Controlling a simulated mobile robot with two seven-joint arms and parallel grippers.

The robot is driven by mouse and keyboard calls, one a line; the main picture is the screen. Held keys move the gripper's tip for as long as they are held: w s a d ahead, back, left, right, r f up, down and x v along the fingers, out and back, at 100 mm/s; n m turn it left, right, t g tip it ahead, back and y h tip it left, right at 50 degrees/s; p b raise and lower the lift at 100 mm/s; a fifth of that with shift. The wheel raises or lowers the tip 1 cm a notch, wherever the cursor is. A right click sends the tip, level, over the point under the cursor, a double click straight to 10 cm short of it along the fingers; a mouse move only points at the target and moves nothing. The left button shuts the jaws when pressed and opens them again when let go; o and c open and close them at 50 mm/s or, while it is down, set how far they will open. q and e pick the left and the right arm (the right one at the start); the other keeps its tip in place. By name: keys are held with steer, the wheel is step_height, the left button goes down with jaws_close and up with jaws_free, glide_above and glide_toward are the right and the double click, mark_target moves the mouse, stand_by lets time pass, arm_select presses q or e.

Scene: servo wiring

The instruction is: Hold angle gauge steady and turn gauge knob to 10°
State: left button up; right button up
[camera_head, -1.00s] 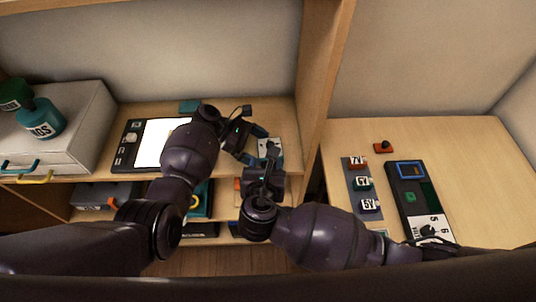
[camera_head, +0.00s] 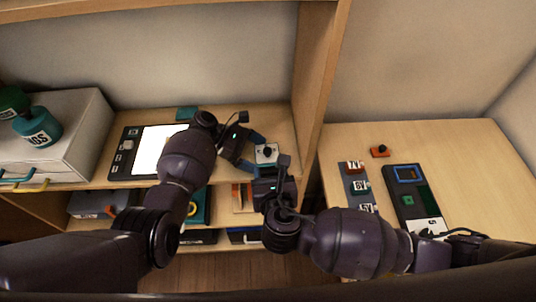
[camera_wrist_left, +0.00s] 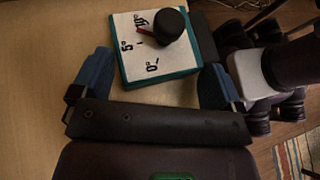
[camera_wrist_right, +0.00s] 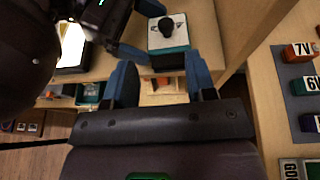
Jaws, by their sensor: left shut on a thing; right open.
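The angle gauge (camera_wrist_left: 170,62) is a white-faced block with a teal edge, a black knob (camera_wrist_left: 158,25) and the marks 0°, 5° and 10°. It sits on the wooden shelf in the head view (camera_head: 266,153). The red pointer by the knob faces left, near the 5° and 10° marks; its exact reading is unclear. My left gripper (camera_wrist_left: 154,80) is shut on the gauge, one blue finger at each side. My right gripper (camera_wrist_right: 160,84) is open and empty. The gauge and knob (camera_wrist_right: 167,27) lie just ahead, between its fingers in the right wrist view.
A tablet-like device (camera_head: 119,158) with a bright screen lies left on the shelf. A shelf divider (camera_head: 311,85) stands close right of the gauge. Beyond it, the right table (camera_head: 470,170) holds voltage-labelled blocks (camera_head: 358,187) and a black panel (camera_head: 406,205).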

mark_target(269, 152)
steer(key=shift+d+n+g+y, duration=0.9)
steer(key=shift+d+n+y, duration=1.4)
steer(key=shift+d+y, duration=0.35)
steer(key=x, duration=1.2)
steer(key=shift+w+d, duration=0.1)
steer(key=c, duration=0.9)
steer(key=shift+c, duration=0.2)
